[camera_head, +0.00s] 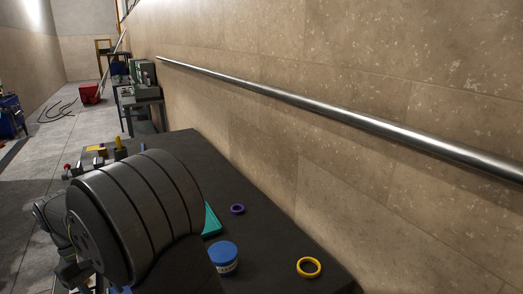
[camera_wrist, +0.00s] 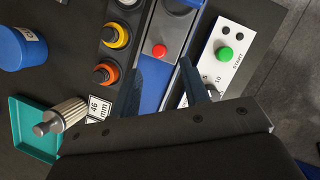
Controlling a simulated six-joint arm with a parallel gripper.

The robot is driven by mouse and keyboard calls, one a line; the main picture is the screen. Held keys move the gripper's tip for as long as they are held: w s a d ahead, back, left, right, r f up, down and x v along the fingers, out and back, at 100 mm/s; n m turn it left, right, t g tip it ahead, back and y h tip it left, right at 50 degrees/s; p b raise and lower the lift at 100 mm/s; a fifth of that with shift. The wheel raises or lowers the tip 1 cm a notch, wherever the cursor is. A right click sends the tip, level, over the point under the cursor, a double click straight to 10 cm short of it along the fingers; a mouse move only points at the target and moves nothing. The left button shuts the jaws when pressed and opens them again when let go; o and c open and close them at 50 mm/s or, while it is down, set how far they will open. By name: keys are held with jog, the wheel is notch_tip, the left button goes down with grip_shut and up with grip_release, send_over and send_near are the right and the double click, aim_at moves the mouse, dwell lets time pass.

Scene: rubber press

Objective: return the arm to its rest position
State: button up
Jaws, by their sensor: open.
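My gripper (camera_wrist: 160,76) shows in the wrist view as two dark blue fingers, apart, with no object visible between them. The fingers are over or near a blue and grey device (camera_wrist: 178,38) with a red button (camera_wrist: 159,50); the exact height above it cannot be told. In the head view my large dark arm link fills the lower left and hides much of the table behind it. The fingers are not clearly seen there.
A white START panel with a green button (camera_wrist: 225,54) is right of the fingers. Left are a black ring holder (camera_wrist: 107,54), a metal ribbed part (camera_wrist: 62,116), a teal tray (camera_wrist: 18,124) and a blue jar (camera_wrist: 20,48). Purple (camera_head: 237,209) and yellow (camera_head: 309,267) rings lie near the wall.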

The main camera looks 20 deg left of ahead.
jog(key=s+v, duration=0.1)
jog(key=v, duration=0.8)
jog(key=x, duration=1.1)
jog(key=w+x, duration=0.1)
jog(key=x, duration=0.5)
jog(key=shift+f, duration=0.1)
jog(key=shift+w+a+f, duration=0.2)
jog(key=shift+w+a, duration=0.85)
jog(key=o, duration=1.3)
jog(key=shift+c, duration=0.2)
jog(key=shift+o, duration=0.2)
jog(key=w+a+r+m+t+y, duration=0.1)
jog(key=w+a+r, duration=0.2)
jog(key=a, duration=0.5)
jog(key=w+a+r+m+y, duration=0.1)
jog(key=w+a+r, duration=0.3)
jog(key=a, duration=0.4)
jog(key=shift+a+r+m+t+y, duration=0.15)
jog(key=shift+r+m+t+y, duration=0.25)
jog(key=shift+r+y, duration=0.4)
jog(key=w+a+r+m+t+y, duration=0.2)
jog(key=w+a+r+m+y, duration=0.3)
jog(key=a+r, duration=0.8)
jog(key=w+a+f+n, duration=0.1)
jog(key=w+a+f, duration=0.1)
jog(key=f, duration=0.6)
jog(key=shift+w+h, duration=0.4)
jog(key=shift+w, duration=0.3)
